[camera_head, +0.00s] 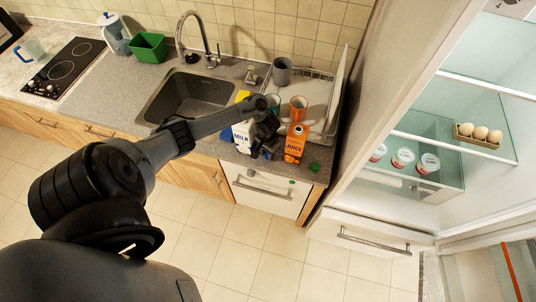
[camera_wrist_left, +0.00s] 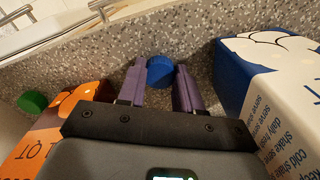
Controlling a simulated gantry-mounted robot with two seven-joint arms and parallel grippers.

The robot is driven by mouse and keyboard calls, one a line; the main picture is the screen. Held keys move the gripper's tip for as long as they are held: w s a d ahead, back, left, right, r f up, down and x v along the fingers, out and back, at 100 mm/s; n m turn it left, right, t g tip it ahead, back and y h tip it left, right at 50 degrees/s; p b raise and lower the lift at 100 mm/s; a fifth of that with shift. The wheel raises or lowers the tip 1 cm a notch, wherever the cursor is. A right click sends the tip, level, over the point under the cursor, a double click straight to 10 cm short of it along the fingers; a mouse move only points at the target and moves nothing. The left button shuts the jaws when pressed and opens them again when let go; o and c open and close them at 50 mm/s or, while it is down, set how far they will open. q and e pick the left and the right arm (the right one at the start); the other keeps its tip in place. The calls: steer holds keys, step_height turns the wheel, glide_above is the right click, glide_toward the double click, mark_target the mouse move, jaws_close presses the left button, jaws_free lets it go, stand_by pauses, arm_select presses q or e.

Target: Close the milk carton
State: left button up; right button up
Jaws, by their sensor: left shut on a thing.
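The white and blue milk carton (camera_head: 241,138) stands upright on the counter, left of my left gripper (camera_head: 263,146). It also shows at the right of the left wrist view (camera_wrist_left: 270,85), where I cannot make out its spout. In that view my left gripper's purple fingers are shut on a blue cap (camera_wrist_left: 160,72), close to the speckled counter. In the head view my gripper and arm hide the cap and part of the carton. My right gripper is in neither view.
An orange juice carton (camera_head: 295,144) stands just right of my gripper, with a green cap (camera_head: 314,167) near the counter's edge. Behind are an orange cup (camera_head: 298,108) and a dish rack (camera_head: 328,121). The sink (camera_head: 182,98) is left; an open fridge (camera_head: 440,130) is right.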

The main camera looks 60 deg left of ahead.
arm_select(q)
steer(key=shift+r, duration=0.1)
steer(key=shift+r, duration=0.85)
step_height(320, 180, up, 2)
steer(key=shift+r+p, duration=0.2)
steer(key=shift+p, duration=0.35)
steer(key=d+r+p, duration=0.2)
steer(key=d, duration=0.2)
steer(key=s+d+r+p, duration=0.1)
steer(key=d+r+p, duration=0.1)
steer(key=d, duration=0.1)
steer(key=d+r+p, duration=0.1)
steer(key=d+r, duration=0.1)
steer(key=d, duration=0.2)
steer(key=shift+s+d+r+p, duration=0.25)
steer(key=shift+d+r+p, duration=0.1)
steer(key=shift+p, duration=0.05)
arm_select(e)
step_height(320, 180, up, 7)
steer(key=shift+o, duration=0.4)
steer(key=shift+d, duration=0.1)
